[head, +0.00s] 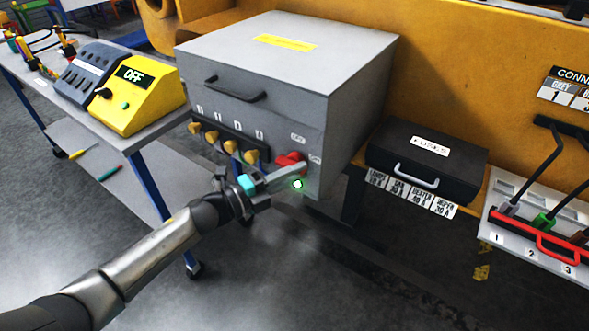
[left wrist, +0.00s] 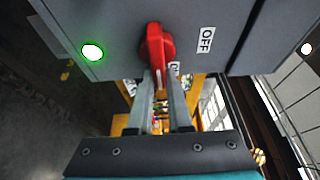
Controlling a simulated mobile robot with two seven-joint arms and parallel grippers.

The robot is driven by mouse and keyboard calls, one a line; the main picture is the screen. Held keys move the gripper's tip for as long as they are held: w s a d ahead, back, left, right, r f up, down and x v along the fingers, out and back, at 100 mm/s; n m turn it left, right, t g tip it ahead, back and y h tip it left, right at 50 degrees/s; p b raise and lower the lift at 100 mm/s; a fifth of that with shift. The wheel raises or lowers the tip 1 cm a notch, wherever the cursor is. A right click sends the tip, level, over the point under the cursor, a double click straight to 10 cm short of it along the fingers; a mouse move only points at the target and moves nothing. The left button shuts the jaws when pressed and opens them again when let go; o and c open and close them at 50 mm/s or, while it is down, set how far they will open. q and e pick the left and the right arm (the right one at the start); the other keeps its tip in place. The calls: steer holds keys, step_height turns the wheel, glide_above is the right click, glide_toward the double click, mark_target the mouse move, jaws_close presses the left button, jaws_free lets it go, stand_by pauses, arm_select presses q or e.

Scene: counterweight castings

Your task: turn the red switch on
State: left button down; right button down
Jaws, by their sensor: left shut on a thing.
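The red switch (head: 289,159) is on the front of a grey box (head: 350,110), near its lower right corner. In the left wrist view the red switch (left wrist: 155,48) has its handle lying up and down the picture, not pointing at the OFF label (left wrist: 206,40) to its right. A second label (left wrist: 174,67) beside its lower end is partly hidden. My left gripper (head: 303,167) is shut on the red switch, its fingers on the handle. A green light (head: 297,184) glows below the switch; it also shows in the left wrist view (left wrist: 92,51). My right gripper is out of view.
Several yellow knobs (head: 230,147) line the box front left of the switch. A black fuse case (head: 427,155) stands to the right, with a lever panel (head: 540,225) beyond. A yellow unit (head: 142,95) reading OFF sits on a bench at left.

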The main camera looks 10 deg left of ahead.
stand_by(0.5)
arm_select(q)
steer(key=c, duration=0.8)
jaws_free()
steer(key=shift+c, duration=0.2)
steer(key=v, duration=1.5)
steer(key=shift+a, duration=0.15)
